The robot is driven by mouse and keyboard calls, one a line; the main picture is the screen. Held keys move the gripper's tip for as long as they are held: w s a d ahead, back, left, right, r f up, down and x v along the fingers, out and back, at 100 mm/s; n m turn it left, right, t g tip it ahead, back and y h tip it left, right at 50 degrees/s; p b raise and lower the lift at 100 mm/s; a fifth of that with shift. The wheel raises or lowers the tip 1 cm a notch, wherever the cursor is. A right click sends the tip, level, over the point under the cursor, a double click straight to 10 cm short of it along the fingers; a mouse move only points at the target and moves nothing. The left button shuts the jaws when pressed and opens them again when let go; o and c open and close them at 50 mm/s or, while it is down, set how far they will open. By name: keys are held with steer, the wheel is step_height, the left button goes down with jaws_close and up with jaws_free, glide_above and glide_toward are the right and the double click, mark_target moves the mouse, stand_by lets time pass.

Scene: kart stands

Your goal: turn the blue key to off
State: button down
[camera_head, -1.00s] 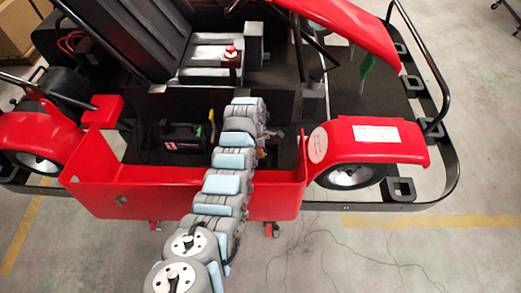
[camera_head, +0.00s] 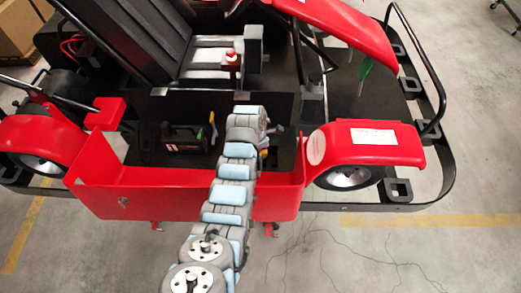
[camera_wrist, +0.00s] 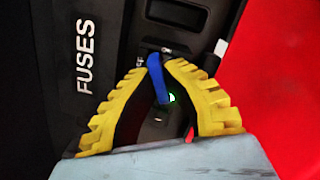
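In the wrist view the blue key (camera_wrist: 157,82) stands on a dark panel, tilted slightly, with its top leaning left. White letters, partly covered, show at its upper left and look like the end of "OFF". My gripper (camera_wrist: 156,67) has yellow ribbed fingers, one on each side of the key. The tips close in on the key's upper part and appear to touch it. The key's base is partly shaded. In the head view my arm hides the key and the gripper's fingers.
The panel carries a "FUSES" label (camera_wrist: 86,56) and a dark display slot (camera_wrist: 178,13). A red body panel (camera_wrist: 285,80) lies close on the right. In the head view the red kart side (camera_head: 140,197) and red fender (camera_head: 365,145) flank my arm. A black box (camera_head: 182,138) sits inside.

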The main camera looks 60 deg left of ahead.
stand_by(0.4)
steer(key=shift+n+p, duration=1.1)
steer(key=shift+n, duration=0.6)
steer(key=shift+n+y+p, duration=0.4)
steer(key=shift+n+p, duration=0.45)
steer(key=shift+n, duration=0.55)
steer(key=c, duration=1.2)
jaws_free()
steer(key=shift+s, duration=0.1)
steer(key=shift+o, duration=0.2)
steer(key=shift+r, duration=0.1)
